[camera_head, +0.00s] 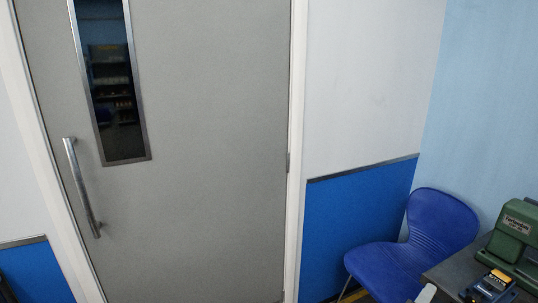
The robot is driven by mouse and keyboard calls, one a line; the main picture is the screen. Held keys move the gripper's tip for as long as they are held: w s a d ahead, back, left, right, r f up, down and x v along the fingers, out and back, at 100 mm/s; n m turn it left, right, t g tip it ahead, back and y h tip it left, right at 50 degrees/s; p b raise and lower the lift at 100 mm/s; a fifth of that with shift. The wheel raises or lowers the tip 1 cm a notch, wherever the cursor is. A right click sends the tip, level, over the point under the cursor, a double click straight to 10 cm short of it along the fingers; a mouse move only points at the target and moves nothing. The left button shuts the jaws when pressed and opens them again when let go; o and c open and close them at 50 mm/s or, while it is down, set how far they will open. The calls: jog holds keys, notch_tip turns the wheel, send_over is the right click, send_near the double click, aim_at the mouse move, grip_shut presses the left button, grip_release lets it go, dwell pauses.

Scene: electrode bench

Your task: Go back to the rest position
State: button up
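My gripper is not in this view, so I cannot see whether it is open or shut. The rest position has no visible mark here. The head view looks at a closed grey door (215,150) with a long metal handle (82,188) and a narrow dark window (113,85).
A blue chair (440,222) stands in the right corner beside a dark bench (455,275). On the bench are a green machine (515,235) and a small dark device with yellow parts (490,287). A small pale shape (427,293) at the bottom edge is unclear.

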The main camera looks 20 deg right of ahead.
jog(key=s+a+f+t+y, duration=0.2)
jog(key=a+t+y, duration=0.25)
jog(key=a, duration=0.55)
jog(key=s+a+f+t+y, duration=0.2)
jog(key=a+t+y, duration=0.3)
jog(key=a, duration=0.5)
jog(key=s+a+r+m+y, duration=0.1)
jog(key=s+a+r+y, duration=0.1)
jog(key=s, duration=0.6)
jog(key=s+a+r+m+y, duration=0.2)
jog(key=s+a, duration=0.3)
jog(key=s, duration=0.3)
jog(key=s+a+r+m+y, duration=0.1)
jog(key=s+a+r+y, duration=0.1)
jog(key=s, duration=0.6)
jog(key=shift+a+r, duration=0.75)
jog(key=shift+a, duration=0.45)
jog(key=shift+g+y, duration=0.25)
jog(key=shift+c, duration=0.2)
